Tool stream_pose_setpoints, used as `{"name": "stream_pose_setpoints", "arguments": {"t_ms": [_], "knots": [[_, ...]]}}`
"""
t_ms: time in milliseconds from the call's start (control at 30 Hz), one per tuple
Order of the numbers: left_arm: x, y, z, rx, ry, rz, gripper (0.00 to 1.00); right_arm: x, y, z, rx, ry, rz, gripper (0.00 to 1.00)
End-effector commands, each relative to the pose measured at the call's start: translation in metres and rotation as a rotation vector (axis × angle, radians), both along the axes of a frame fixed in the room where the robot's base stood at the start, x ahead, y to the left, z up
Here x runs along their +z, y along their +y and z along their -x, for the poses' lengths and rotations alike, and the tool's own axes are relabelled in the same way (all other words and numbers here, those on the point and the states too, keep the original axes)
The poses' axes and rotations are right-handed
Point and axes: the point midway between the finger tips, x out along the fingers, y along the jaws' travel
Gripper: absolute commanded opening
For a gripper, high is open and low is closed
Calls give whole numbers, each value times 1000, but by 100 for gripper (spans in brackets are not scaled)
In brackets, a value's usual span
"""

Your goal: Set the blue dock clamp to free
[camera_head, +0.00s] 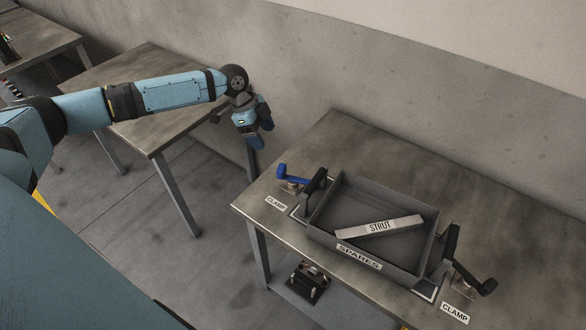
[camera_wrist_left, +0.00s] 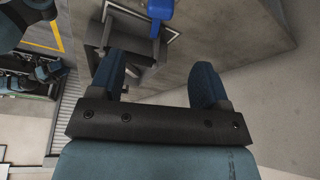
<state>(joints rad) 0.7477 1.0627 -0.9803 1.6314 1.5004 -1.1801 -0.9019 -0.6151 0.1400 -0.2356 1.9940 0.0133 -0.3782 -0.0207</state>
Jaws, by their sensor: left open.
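The blue dock clamp (camera_head: 295,177) is at the left end of the grey spares bin (camera_head: 358,256), on the right-hand table. Its blue lever stretches to the left, away from the bin, beside a CLAMP label. The blue lever (camera_wrist_left: 160,10) also shows at the top edge of the left wrist view, partly cut off, beyond my fingers. My left gripper (camera_head: 259,132) is open and empty, up and to the left of the blue clamp and apart from it. Its two fingers (camera_wrist_left: 159,82) show spread in the wrist view. My right gripper is not in view.
A strut (camera_head: 379,227) lies in the bin. A black clamp (camera_head: 474,281) is at the bin's right end. A dark device (camera_head: 309,283) sits on the lower shelf. A bare table (camera_head: 150,110) stands behind my left arm, and a wall (camera_head: 430,80) runs behind the tables.

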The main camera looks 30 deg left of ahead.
Motion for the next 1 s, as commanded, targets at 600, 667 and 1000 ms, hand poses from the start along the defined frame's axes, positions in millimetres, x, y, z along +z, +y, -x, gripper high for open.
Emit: {"name": "stream_pose_setpoints", "arguments": {"t_ms": [600, 667, 1000], "knots": [[-96, -39, -11, 0, 3, 1, 70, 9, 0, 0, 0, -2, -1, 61], [-105, -42, -12, 0, 3, 0, 70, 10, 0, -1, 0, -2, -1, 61], [-126, -50, -14, -2, 1, 0, 70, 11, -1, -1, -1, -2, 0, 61]]}}
